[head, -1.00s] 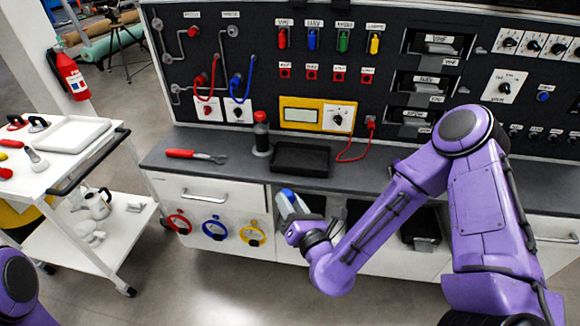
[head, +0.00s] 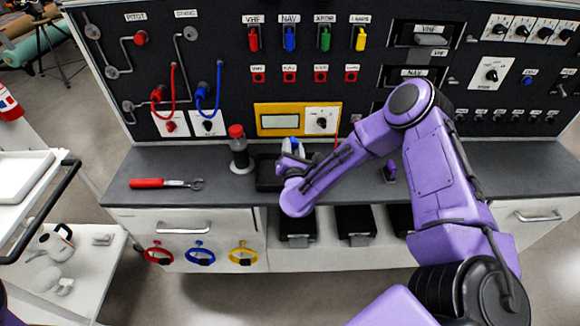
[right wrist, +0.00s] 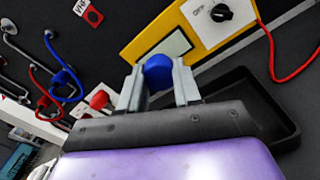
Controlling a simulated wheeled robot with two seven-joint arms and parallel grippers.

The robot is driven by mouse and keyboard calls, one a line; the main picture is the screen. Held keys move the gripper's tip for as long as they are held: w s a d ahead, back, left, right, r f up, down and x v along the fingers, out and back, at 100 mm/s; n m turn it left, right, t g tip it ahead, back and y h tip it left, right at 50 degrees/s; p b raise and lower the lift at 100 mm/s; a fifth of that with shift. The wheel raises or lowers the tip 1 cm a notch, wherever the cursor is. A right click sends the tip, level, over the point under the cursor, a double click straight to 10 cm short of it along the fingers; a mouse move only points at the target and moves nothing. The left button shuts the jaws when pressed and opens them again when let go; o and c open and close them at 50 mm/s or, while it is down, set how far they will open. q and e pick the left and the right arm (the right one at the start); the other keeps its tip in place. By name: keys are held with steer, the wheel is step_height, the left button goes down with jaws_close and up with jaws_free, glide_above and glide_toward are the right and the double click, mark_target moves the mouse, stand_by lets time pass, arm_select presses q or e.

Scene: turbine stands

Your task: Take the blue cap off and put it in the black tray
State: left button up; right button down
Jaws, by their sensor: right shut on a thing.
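The blue cap (right wrist: 158,72) is between the two grey fingers of my right gripper (right wrist: 158,88) in the right wrist view. In the head view the right gripper (head: 290,147) is shut on it, and a bit of blue shows at the fingertips. The gripper is over the counter at the black tray (head: 268,180), whose right part is hidden by my arm. The tray also shows in the right wrist view (right wrist: 285,128), behind and right of the fingers. The part of the tray that shows looks empty. My left gripper is out of view.
A dark bottle with a red top (head: 239,150) stands just left of the tray. A red-handled wrench (head: 165,183) lies farther left on the counter (head: 225,188). A yellow-framed meter (head: 297,119) is on the panel close behind my gripper, with a red cable at its right.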

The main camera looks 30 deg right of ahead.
steer(key=shift+w+d+f+h, duration=0.3)
steer(key=shift+w+d+f, duration=0.45)
steer(key=shift+w+d, duration=0.1)
steer(key=f+b, duration=0.2)
steer(key=f, duration=0.1)
steer(key=f+b, duration=0.1)
steer(key=f, duration=0.1)
steer(key=shift+s+a, duration=0.15)
steer(key=shift+a, duration=0.1)
steer(key=shift+f, duration=0.2)
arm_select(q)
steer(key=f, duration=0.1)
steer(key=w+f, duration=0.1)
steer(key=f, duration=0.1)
arm_select(e)
steer(key=shift+r, duration=0.1)
steer(key=c, duration=1)
jaws_free()
steer(key=o, duration=0.3)
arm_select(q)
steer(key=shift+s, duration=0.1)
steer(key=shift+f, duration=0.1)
